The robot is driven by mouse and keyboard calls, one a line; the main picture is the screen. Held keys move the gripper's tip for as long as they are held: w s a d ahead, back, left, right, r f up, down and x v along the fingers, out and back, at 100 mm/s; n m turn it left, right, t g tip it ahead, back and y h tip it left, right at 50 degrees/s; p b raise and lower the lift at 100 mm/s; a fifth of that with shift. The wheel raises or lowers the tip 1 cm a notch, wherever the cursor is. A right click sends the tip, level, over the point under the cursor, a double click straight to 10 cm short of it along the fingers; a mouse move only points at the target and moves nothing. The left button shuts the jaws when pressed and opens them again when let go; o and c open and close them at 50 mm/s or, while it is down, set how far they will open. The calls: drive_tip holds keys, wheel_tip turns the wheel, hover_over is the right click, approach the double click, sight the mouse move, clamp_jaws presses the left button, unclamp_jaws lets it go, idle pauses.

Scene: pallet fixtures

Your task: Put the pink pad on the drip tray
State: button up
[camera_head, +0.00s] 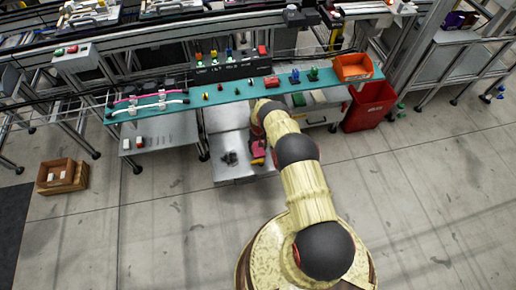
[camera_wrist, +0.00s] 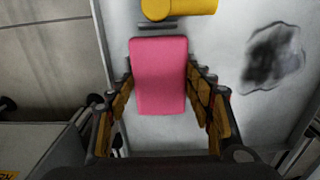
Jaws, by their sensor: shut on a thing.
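The pink pad (camera_wrist: 158,75) is between the fingers of my gripper (camera_wrist: 158,92) in the wrist view, and the gripper is shut on it. In the head view a small part of the pink pad (camera_head: 258,162) shows below the end of my arm, which hides most of the gripper. A pale grey metal surface with a dark stain, which looks like the drip tray (camera_head: 236,174), lies under and around the gripper. The drip tray also fills much of the wrist view (camera_wrist: 225,110). I cannot tell whether the pad touches it.
A yellow cylinder (camera_wrist: 178,8) is just beyond the pad. A teal shelf (camera_head: 230,93) with several small coloured parts runs behind. A red bin (camera_head: 369,108) stands right, below an orange bin (camera_head: 353,67). A brown box (camera_head: 60,176) sits on the open floor at left.

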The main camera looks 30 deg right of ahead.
sight(258, 149)
drive_tip(key=shift+f, duration=0.55)
drive_tip(key=o, duration=1)
drive_tip(key=shift+c, duration=0.2)
drive_tip(key=shift+r, duration=3.65)
